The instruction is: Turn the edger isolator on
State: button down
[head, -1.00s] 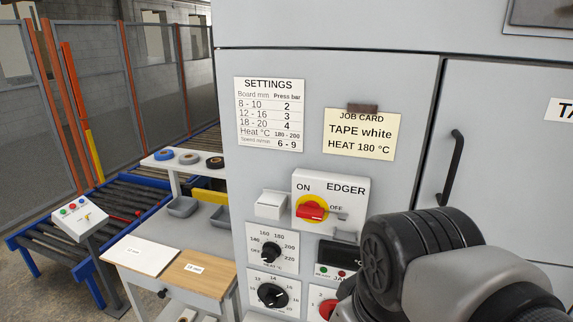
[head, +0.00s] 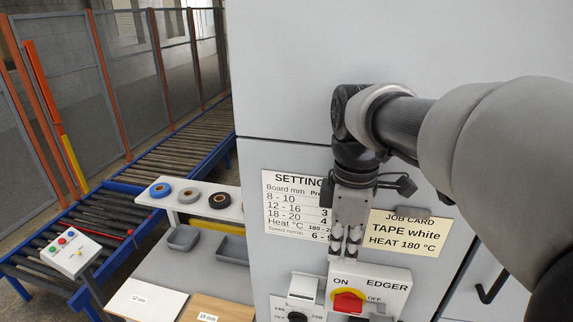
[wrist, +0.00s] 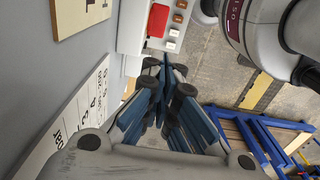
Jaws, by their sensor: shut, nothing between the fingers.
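The edger isolator is a red handle on a yellow disc (head: 348,301), on a white box (head: 395,283) marked ON, OFF and EDGER, low in the head view. The handle lies roughly level, towards the OFF side. The lower part of the box is cut off by the picture edge. My gripper (head: 345,252) points down in front of the panel, just above the box and apart from the handle. Its fingers are shut and empty.
The settings card (head: 285,215) is partly behind my gripper, with the job card (head: 408,240) to its right. A heat dial (head: 298,316) sits left of the isolator. A black door handle (head: 492,285) is at right. A shelf with tape rolls (head: 200,208) stands left.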

aim_at(335, 296)
jog(key=shift+s+d, duration=0.1)
jog(key=shift+s, duration=0.05)
jog(key=shift+f, duration=0.1)
notch_tip(335, 296, down, 14)
jog(key=shift+r+b, duration=0.1)
jog(key=shift+b, duration=0.35)
jog(key=shift+w+a+f+g+h+p, duration=0.15)
jog(key=shift+a+g+h+p, duration=0.15)
jog(key=shift+h, duration=0.3)
jog(key=shift+w+a+f+g+h+p, duration=0.15)
jog(key=shift+h+p, duration=0.25)
jog(key=shift+h, duration=0.2)
dwell(0.4)
jog(key=shift+a+f+g+h+p, duration=0.25)
jog(key=shift+f+h+p, duration=0.15)
jog(key=shift+h, duration=0.6)
jog(key=shift+a+f, duration=0.15)
jog(key=shift+f, duration=0.15)
dwell(0.5)
dwell(0.4)
jog(key=p+v, duration=0.3)
jog(key=v, duration=1.1)
